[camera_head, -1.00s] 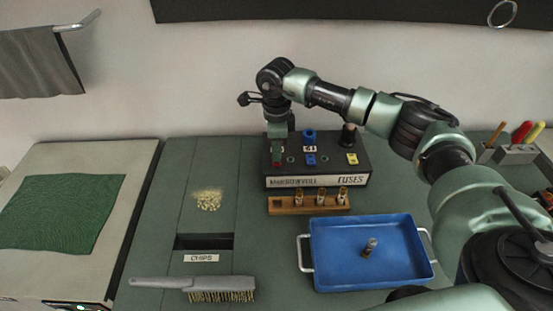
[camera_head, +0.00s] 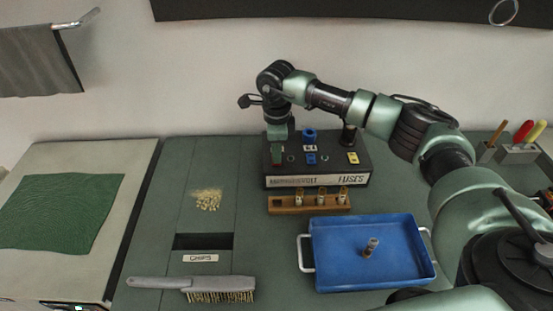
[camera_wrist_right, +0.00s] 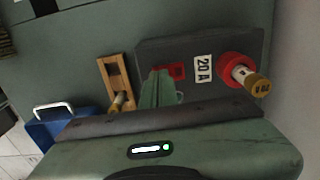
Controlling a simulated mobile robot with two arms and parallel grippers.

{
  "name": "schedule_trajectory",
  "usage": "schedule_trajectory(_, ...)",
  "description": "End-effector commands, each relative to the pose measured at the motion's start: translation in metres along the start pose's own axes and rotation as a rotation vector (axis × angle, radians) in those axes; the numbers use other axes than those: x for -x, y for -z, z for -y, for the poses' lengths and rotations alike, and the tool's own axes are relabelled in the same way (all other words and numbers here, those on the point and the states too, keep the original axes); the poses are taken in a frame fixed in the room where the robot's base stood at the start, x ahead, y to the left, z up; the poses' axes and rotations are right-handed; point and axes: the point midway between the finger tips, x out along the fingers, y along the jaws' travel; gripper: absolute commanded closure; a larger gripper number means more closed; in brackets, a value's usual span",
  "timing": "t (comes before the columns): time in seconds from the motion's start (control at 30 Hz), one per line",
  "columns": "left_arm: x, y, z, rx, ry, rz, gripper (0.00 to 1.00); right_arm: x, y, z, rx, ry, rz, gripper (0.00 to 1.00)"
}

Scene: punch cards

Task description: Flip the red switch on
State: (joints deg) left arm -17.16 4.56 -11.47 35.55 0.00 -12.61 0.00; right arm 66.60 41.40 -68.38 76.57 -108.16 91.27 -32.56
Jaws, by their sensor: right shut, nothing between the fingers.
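The fuse box (camera_head: 318,181) stands at the back of the bench, with blue, yellow and black parts on top. My right gripper (camera_head: 277,158) is shut and empty, pointing down over the box's left end. In the head view it hides the red switch. In the right wrist view the red switch (camera_wrist_right: 179,71) shows partly, right beside the fingertips (camera_wrist_right: 158,80). I cannot tell whether they touch, nor which way the switch is set. A "20 A" label (camera_wrist_right: 203,68) and a red socket (camera_wrist_right: 232,66) holding a gold-capped fuse (camera_wrist_right: 257,84) are beside it. My left gripper is out of view.
A wooden rack (camera_head: 308,208) with several fuses stands in front of the box. A blue tray (camera_head: 335,277) holding a small cylinder is nearer. A brush (camera_head: 195,284), chips (camera_head: 208,200) and a green cloth (camera_head: 60,212) lie left. A tool holder (camera_head: 517,154) stands right.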

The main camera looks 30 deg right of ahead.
Motion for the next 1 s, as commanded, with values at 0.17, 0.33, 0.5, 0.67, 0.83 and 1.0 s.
schedule_trajectory(0.17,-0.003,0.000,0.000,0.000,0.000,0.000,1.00,-0.004,0.000,0.000,0.000,0.000,0.000,1.00)
schedule_trajectory(0.33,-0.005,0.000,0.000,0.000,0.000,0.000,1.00,-0.006,0.000,0.000,0.000,0.000,0.000,1.00)
schedule_trajectory(0.5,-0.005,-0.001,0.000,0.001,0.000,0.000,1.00,-0.006,0.000,0.000,0.000,0.000,0.000,1.00)
schedule_trajectory(0.67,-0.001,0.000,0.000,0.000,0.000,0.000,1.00,0.001,0.000,0.000,0.000,0.001,0.000,1.00)
schedule_trajectory(0.83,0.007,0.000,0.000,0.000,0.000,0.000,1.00,0.015,0.000,0.000,0.000,0.001,0.000,1.00)
schedule_trajectory(1.0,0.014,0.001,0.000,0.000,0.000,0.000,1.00,0.028,0.000,0.000,0.000,0.000,0.000,1.00)
